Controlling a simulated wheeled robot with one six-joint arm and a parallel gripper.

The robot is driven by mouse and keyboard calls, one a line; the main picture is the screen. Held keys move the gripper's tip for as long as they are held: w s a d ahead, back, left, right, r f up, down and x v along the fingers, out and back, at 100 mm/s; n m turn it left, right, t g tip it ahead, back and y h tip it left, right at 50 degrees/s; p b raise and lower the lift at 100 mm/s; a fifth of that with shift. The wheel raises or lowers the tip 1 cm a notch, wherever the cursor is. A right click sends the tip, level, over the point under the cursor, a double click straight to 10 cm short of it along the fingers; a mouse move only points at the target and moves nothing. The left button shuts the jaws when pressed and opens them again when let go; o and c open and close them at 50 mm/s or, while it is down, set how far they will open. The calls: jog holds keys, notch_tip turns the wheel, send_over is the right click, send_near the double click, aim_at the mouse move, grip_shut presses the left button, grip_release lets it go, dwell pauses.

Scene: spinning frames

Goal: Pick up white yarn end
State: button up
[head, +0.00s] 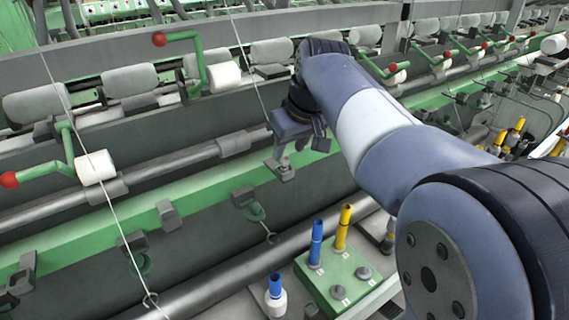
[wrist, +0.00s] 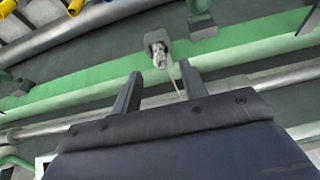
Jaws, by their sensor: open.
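My gripper (head: 289,150) is at the green rail (head: 190,187) in the middle of the head view. In the wrist view my gripper (wrist: 160,73) is open, its two dark fingers well apart. A thin whitish strand (wrist: 177,82), apparently the white yarn end, shows in the gap, nearer the right finger. It runs from near a small metal fitting (wrist: 159,55) on the rail toward the gripper's body. In the head view a white yarn (head: 251,72) comes down to the gripper, where the arm hides its lower end.
Another white yarn (head: 90,160) hangs at left, past a green lever with a red knob (head: 9,180) and a white roll (head: 96,168). A green block (head: 340,275) with blue and yellow bobbins stands at the front. Rollers line the back.

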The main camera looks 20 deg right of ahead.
aim_at(285, 158)
jog(key=shift+p+x, duration=0.3)
jog(key=shift+x, duration=1.55)
jog(key=c, duration=0.8)
notch_tip(285, 158, up, 10)
jog(key=shift+b, duration=0.3)
